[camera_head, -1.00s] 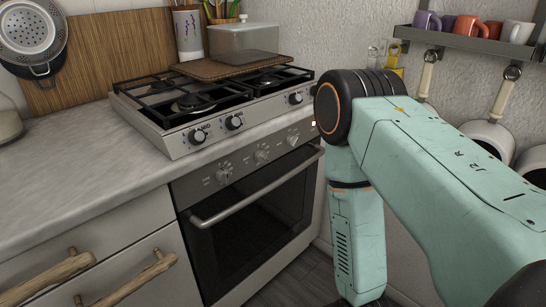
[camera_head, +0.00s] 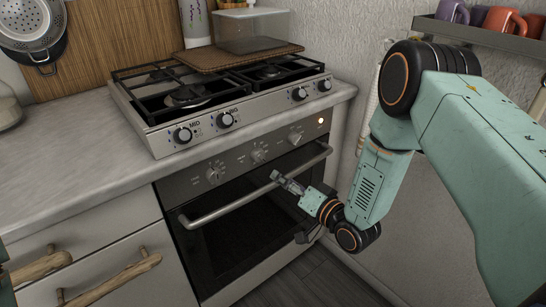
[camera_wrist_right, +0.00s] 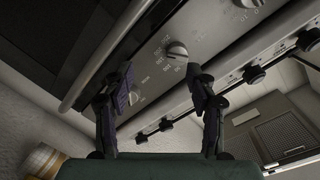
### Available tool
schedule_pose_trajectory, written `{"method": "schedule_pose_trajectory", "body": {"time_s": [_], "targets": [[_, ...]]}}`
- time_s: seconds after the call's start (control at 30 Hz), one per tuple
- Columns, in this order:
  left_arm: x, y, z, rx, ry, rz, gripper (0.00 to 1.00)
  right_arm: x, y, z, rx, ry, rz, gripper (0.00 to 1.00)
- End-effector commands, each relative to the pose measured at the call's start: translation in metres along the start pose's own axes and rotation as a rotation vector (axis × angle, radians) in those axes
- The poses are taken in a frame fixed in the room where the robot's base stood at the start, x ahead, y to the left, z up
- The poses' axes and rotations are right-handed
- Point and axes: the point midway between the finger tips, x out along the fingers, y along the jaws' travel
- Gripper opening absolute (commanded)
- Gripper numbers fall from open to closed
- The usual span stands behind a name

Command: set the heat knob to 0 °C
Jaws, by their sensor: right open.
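The oven's dark control panel carries three round grey knobs: a left knob (camera_head: 213,175), a middle knob (camera_head: 258,155) and a right knob (camera_head: 296,137). My right gripper (camera_head: 287,207) is open and empty, low in front of the oven door near the handle, below the knobs. In the right wrist view my right gripper (camera_wrist_right: 160,88) has its fingers spread, with a panel knob (camera_wrist_right: 177,50) beyond the gap, apart from them. My left gripper is not in view.
The oven door handle (camera_head: 235,207) sticks out below the panel. Burner knobs (camera_head: 183,135) line the hob front above. Drawers with driftwood handles (camera_head: 120,278) are at left; floor in front is clear.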

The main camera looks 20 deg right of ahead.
Motion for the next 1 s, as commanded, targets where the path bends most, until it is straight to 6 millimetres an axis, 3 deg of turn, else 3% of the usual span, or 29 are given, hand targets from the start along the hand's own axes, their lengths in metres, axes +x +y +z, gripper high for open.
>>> {"method": "schedule_pose_trajectory", "body": {"time_s": [0.13, 0.37, 0.7, 1.0], "targets": [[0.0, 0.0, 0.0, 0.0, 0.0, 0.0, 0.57, 0.003, -0.019, -0.008, 0.09, 0.037, -0.085, 0.57], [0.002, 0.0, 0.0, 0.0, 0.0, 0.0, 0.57, 0.009, -0.025, -0.009, 0.143, 0.046, -0.103, 0.57], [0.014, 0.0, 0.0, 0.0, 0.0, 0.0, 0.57, 0.059, -0.029, -0.011, 0.139, 0.046, -0.101, 0.57], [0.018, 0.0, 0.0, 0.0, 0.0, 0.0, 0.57, 0.08, -0.029, -0.014, 0.142, 0.046, -0.098, 0.57]]}}
